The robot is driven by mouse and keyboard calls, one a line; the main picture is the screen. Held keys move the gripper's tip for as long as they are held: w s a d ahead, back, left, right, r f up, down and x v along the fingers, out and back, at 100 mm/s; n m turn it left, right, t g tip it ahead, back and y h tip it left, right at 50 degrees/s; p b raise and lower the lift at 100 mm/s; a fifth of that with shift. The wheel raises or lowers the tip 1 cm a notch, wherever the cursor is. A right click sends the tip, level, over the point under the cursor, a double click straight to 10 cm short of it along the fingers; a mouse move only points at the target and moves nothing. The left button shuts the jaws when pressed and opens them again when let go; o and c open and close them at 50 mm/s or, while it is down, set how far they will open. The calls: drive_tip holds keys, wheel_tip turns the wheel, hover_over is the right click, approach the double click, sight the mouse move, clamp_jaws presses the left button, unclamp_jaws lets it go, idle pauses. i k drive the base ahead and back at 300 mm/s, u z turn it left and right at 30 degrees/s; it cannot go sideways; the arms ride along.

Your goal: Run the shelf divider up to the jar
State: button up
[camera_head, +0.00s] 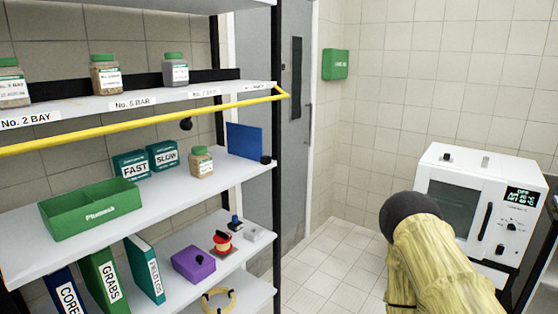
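A blue upright panel (245,140), which looks like the shelf divider, stands near the right end of the middle shelf (150,205). A small black knob (265,160) is at its lower right corner. A jar (201,163) with a green lid and pale label stands on the same shelf, left of the panel, with a gap between them. My arm shows at the lower right in a yellow sleeve with a dark rounded part, well away from the shelf. My gripper is not visible.
A yellow bar (140,122) runs along the front of the upper shelf, which holds several green-lidded jars. FAST and SLOW boxes (147,159) and a green bin (92,208) stand left of the jar. A white oven (478,210) stands at right. Tiled floor is clear between.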

sight(243, 141)
drive_tip(key=z, duration=1.35)
drive_tip(key=i, duration=1.2)
drive_tip(key=u, duration=2.45)
